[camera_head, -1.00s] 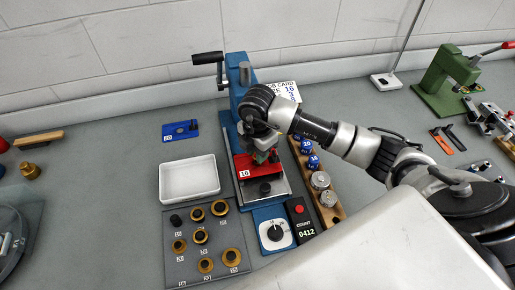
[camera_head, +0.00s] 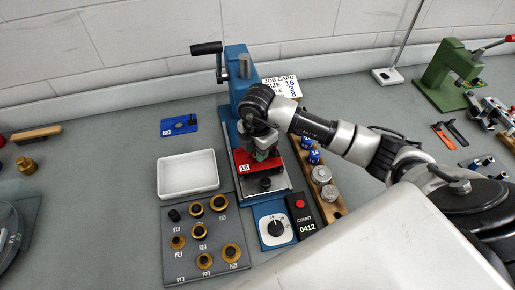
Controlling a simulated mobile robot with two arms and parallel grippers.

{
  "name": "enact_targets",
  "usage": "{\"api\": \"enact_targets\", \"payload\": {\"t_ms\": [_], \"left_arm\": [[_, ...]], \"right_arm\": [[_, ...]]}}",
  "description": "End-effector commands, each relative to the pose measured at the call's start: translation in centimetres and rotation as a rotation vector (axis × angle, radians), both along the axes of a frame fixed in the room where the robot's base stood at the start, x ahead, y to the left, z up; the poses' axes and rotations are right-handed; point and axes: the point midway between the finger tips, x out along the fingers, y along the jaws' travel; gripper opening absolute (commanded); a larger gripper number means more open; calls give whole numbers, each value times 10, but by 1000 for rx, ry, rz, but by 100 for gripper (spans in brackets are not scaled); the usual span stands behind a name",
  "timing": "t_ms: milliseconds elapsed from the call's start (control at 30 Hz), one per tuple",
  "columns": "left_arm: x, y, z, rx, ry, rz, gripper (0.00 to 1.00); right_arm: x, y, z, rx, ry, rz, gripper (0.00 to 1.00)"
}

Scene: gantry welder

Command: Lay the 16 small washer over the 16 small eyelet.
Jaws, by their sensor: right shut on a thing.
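My right gripper (camera_head: 264,155) points down over the red block (camera_head: 243,167) marked 16, on the base of the blue press (camera_head: 238,70). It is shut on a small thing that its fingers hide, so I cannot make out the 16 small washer. The 16 small eyelet does not show clearly either; the gripper covers part of the red block. A grey board (camera_head: 230,268) at the front left holds several brass rings (camera_head: 203,261) and a dark piece (camera_head: 174,215), with labels too small to read surely. My left gripper is not in view.
An empty white tray (camera_head: 187,190) stands left of the press. A blue plate (camera_head: 179,125) lies behind it. A wooden rack (camera_head: 333,213) with blue and metal pieces, a counter box (camera_head: 302,215) and a dial (camera_head: 276,229) are close by. A green press (camera_head: 447,75) stands far right.

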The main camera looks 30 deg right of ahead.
Motion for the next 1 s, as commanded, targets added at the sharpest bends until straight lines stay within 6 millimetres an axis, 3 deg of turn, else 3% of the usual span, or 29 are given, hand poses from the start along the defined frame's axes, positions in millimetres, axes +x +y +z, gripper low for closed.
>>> {"api": "enact_targets", "payload": {"t_ms": [433, 467, 633, 1000], "left_arm": [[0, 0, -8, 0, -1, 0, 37], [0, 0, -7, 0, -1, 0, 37], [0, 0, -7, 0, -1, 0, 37], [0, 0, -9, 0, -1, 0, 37]], "right_arm": [[0, 0, -11, 0, 1, 0, 6], [0, 0, -10, 0, 0, 0, 31], [0, 0, -10, 0, 1, 0, 57], [1, 0, -1, 1, -3, 0, 57]]}}
